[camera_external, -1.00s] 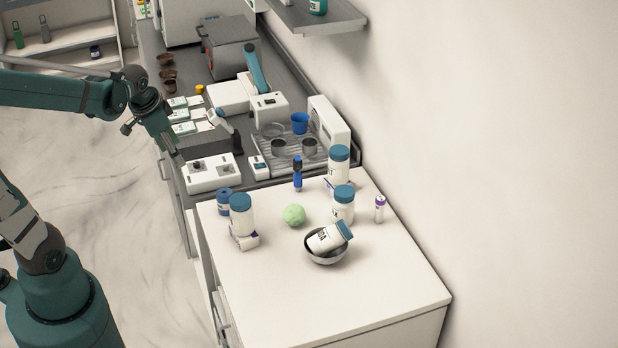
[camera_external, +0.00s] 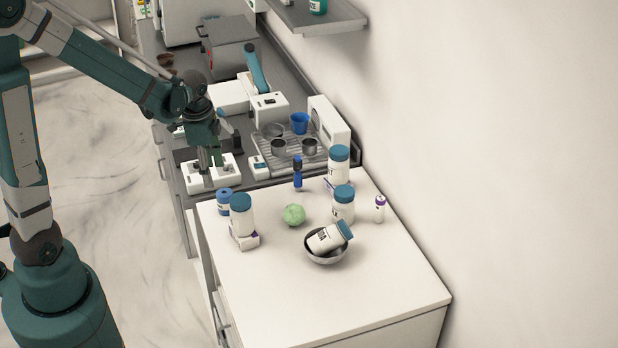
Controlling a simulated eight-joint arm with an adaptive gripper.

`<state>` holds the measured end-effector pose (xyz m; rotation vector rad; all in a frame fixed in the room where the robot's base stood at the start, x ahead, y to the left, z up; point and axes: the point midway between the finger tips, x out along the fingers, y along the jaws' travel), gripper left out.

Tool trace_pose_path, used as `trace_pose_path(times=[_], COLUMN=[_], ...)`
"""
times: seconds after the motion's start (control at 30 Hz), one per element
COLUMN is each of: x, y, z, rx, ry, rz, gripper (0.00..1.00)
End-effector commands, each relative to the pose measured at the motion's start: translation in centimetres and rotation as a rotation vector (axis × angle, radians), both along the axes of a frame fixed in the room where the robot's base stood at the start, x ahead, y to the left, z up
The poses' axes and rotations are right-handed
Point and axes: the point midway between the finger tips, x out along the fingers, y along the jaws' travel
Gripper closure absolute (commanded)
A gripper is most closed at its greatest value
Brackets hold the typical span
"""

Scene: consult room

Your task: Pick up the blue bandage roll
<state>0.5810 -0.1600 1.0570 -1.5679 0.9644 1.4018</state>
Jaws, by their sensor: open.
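A blue roll (camera_external: 224,198), which looks like the bandage roll, stands at the back left of the white cabinet top (camera_external: 330,300). A white bottle with a teal cap (camera_external: 241,215) stands just in front and to the right of it and hides part of its right side. My gripper (camera_external: 211,172) is open and points down, a little behind and above the roll, apart from it. Its fingers are small and dark against the white box behind them, and nothing shows between them.
A green ball (camera_external: 293,215), a metal bowl (camera_external: 325,255) with a tipped bottle, upright bottles (camera_external: 339,165) and a blue-black item (camera_external: 297,172) stand to the right. A white box with dark knobs (camera_external: 190,178) sits behind my gripper. The cabinet's front is clear.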

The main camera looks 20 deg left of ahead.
Motion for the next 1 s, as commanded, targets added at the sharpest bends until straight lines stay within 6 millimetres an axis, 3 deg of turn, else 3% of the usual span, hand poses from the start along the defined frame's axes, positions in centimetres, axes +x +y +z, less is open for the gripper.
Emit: trace_pose_path(times=[0.43,1.0], x=[0.8,0.8], y=[-3.2,-3.5], z=[-4.1,-4.7], rx=[0.034,0.038], ry=[0.081,0.090], rz=[-0.198,-0.218], gripper=[0.52,0.52])
